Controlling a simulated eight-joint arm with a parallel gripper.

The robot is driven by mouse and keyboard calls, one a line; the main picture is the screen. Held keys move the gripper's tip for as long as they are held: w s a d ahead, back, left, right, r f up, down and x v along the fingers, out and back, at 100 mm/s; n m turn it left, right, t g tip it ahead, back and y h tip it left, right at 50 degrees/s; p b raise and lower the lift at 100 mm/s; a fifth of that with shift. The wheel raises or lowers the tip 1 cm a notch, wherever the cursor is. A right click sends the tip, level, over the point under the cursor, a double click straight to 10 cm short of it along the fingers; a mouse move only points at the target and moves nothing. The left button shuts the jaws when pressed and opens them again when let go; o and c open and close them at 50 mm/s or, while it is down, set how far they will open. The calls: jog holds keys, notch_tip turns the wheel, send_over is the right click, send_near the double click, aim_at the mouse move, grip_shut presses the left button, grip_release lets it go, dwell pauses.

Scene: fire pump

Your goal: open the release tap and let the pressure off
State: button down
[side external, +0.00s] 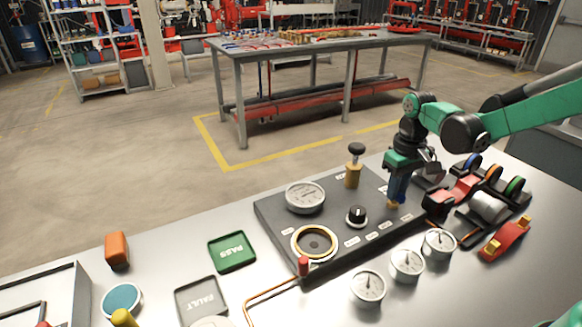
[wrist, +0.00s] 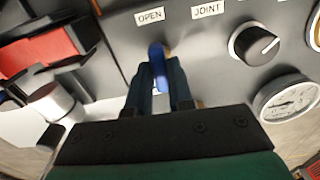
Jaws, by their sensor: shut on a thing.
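The release tap, with a blue lever (wrist: 160,72), stands beside the OPEN label (wrist: 149,15) on the dark pump panel (side external: 270,212). My gripper (wrist: 163,88) is shut on the blue lever, with a dark finger on each side. In the side view my gripper (side external: 397,188) points down at the panel's right end. A brass-coloured part shows just under the fingers there. Most of the tap is hidden by my fingers, so I cannot tell how far it is turned. A large white gauge (side external: 305,196) sits on the panel.
A black knob (side external: 357,214) and a yellow post with a black ball top (side external: 353,168) stand left of my gripper. Several small gauges lie in front. Red clamps and coloured rolls crowd the right. Green PASS (side external: 232,251) and grey FAULT (side external: 202,300) trays lie left.

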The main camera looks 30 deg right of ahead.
jog(key=shift+n, duration=0.4)
jog(key=c, duration=0.8)
grip_release()
jog(key=shift+r, duration=2.8)
